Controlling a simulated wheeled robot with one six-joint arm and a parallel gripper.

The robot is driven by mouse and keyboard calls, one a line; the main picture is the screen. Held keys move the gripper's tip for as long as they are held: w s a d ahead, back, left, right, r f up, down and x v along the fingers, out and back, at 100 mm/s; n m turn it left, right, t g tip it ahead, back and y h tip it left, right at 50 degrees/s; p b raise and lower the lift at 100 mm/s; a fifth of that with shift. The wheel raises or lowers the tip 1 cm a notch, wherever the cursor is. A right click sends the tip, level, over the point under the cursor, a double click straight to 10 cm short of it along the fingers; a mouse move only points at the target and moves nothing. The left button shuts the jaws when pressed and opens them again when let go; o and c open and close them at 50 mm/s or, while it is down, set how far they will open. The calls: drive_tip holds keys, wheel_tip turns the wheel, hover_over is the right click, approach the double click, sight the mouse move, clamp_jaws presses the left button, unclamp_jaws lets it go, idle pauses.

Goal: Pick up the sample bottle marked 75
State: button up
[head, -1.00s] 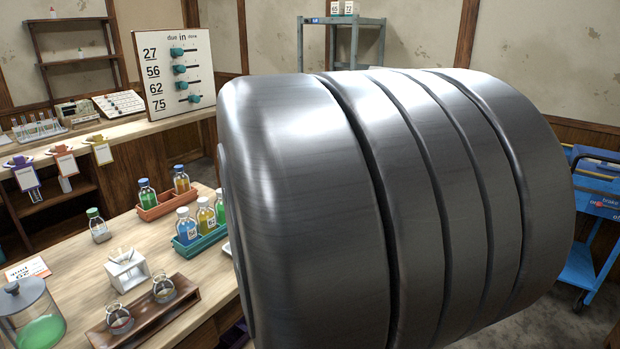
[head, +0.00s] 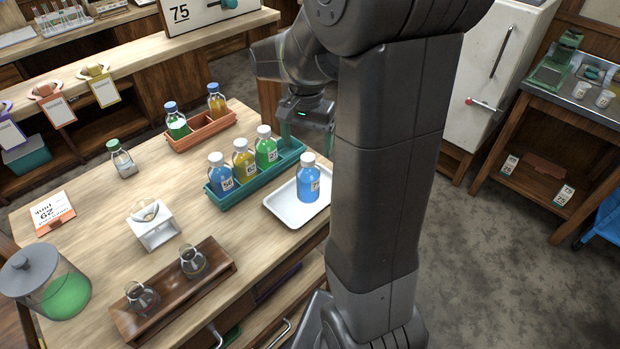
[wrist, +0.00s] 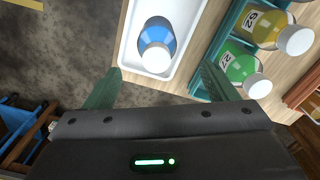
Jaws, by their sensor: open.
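A blue sample bottle (head: 309,181) with a white cap stands upright on a white tray (head: 275,207) at the table's right edge. My gripper (wrist: 162,68) is open and empty. In the head view my gripper (head: 306,135) hangs behind the bottle, above the far side of the tray; its fingers are partly hard to make out.
A teal rack (head: 225,201) beside the tray holds bottles marked 56, 62 and 27. An orange rack (head: 205,138) with two bottles stands behind it.

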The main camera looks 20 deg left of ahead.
sight(308, 167)
wheel_tip(308, 167, down, 2)
drive_tip(key=shift+f, duration=0.15)
drive_tip(key=f, duration=0.4)
drive_tip(key=shift+s+d+f, duration=0.2)
drive_tip(key=shift+s+f, duration=0.1)
drive_tip(key=shift+f, duration=0.5)
drive_tip(key=c, duration=1.7)
